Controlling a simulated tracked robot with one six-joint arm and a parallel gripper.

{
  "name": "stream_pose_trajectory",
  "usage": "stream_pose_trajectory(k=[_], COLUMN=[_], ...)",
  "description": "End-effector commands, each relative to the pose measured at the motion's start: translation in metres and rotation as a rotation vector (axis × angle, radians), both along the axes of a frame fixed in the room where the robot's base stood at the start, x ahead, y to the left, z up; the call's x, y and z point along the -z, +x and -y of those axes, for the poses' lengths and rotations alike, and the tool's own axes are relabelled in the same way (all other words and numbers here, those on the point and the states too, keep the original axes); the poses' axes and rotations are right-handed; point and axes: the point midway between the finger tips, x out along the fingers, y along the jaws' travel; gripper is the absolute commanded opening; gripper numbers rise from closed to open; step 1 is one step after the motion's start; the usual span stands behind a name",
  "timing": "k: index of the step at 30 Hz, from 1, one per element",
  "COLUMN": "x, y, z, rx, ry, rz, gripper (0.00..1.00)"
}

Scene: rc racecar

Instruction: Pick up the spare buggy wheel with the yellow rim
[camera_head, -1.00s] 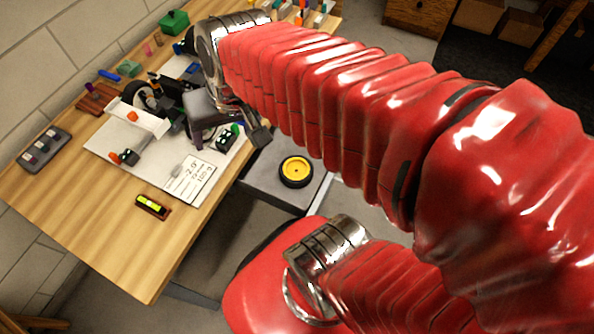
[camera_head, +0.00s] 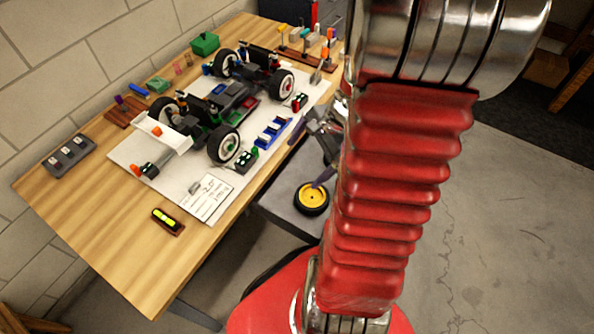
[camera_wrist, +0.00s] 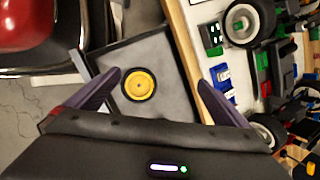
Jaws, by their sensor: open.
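The spare wheel (camera_head: 312,198) has a yellow rim and a black tyre. It lies flat on a grey stool-like surface (camera_head: 283,190) beside the workbench. In the wrist view the wheel (camera_wrist: 139,85) lies between my two fingers, nearer the left one, and beyond their tips. My gripper (camera_wrist: 160,80) is open and empty. In the head view my gripper (camera_head: 308,160) is above and close to the wheel, partly hidden by my red arm. I cannot tell the exact height gap.
The wooden workbench (camera_head: 120,260) stands left of the wheel. On it a buggy (camera_head: 225,105) with white-rimmed wheels sits on a white board (camera_head: 130,160). The bench edge (camera_wrist: 182,50) is close to my right finger. Open floor (camera_head: 490,240) lies to the right.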

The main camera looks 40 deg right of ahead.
Motion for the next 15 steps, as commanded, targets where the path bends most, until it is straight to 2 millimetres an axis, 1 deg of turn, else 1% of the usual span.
stream_pose_trajectory(k=[1, 3, 9, 12, 15], x=[0.013, 0.028, 0.069, 0.085, 0.095], y=[-0.006, -0.012, -0.034, -0.044, -0.050], z=[0.011, 0.023, 0.055, 0.066, 0.073], rx=[0.073, 0.168, 0.434, 0.535, 0.598], ry=[0.034, 0.076, 0.195, 0.240, 0.267], rz=[-0.017, -0.034, -0.081, -0.099, -0.108], gripper=[1.00, 1.00, 1.00, 1.00, 1.00])
